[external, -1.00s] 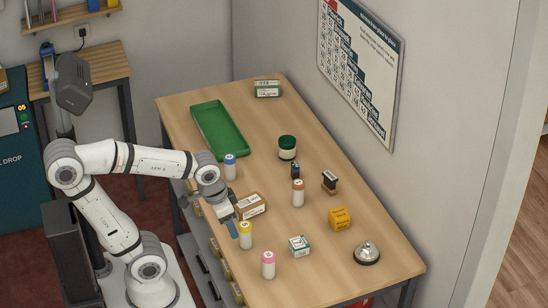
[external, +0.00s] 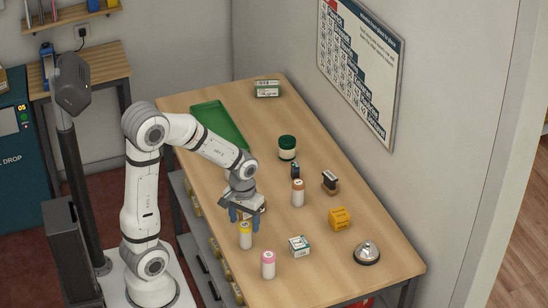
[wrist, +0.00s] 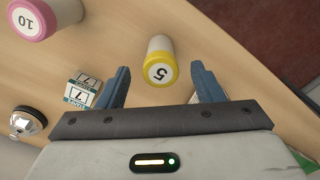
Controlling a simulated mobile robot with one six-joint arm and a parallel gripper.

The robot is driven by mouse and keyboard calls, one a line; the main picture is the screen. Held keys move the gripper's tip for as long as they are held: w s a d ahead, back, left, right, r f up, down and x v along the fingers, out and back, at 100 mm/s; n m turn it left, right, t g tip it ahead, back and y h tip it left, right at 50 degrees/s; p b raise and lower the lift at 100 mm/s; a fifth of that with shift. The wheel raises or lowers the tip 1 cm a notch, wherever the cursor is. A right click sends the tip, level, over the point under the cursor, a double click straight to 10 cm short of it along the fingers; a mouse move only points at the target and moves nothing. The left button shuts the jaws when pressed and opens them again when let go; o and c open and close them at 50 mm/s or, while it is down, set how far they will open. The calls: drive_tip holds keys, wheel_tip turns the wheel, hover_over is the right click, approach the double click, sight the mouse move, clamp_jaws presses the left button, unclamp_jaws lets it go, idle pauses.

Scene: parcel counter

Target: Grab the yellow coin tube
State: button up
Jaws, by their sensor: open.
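The yellow coin tube (external: 245,236) stands upright near the front left edge of the counter, a white cylinder with a yellow top. In the wrist view its yellow-rimmed end marked 5 (wrist: 160,68) lies between and just ahead of my blue fingertips. My gripper (external: 245,218) is open, pointing down above and just behind the tube in the external view. In the wrist view the two fingers of my gripper (wrist: 161,84) are spread wide with nothing held between them.
A pink-topped tube (external: 268,264) stands nearby, also in the wrist view (wrist: 38,18). A green tray (external: 218,122) lies farther back.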

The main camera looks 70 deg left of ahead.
sight(245, 225)
wheel_tip(245, 225, down, 4)
drive_tip(key=shift+f, duration=0.15)
drive_tip(key=c, duration=1.2)
